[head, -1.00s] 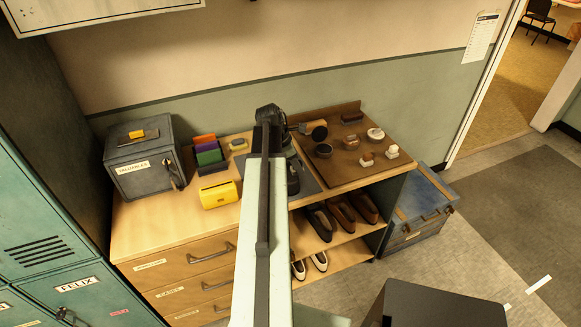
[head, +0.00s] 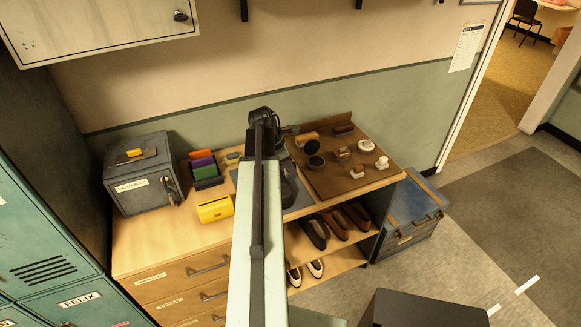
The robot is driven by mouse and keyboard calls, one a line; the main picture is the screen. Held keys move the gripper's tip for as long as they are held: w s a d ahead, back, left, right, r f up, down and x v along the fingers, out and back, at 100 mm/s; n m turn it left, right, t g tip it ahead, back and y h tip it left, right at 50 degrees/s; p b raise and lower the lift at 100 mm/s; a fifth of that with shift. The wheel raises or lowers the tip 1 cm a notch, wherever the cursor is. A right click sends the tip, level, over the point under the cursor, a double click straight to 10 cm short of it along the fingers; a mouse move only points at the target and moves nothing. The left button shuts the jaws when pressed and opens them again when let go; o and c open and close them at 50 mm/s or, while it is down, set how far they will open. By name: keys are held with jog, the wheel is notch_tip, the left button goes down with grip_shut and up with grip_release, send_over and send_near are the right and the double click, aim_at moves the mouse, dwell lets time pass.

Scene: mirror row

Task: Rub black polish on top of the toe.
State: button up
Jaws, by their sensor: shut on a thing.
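My gripper (head: 284,131) is at the far end of my arm, above the back of the bench, beyond the dark mat. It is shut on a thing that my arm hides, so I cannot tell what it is. A black shoe (head: 289,190) sits on the dark mat (head: 303,201), partly covered by my arm; its toe is not clear. The gripper is apart from the shoe. On the brown board (head: 335,183) to the right are an open-looking black tin (head: 315,162), a black round piece (head: 311,147), a brown tin (head: 343,153) and a white-topped tin (head: 366,146).
Small daubers (head: 359,172) and brushes (head: 307,138) also stand on the board. Shoes (head: 333,222) fill the shelf below. A wall cabinet (head: 110,30) hangs above left.

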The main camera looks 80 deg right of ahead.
notch_tip(320, 180, up, 3)
jog(key=p, duration=0.3)
jog(key=shift+f, duration=0.1)
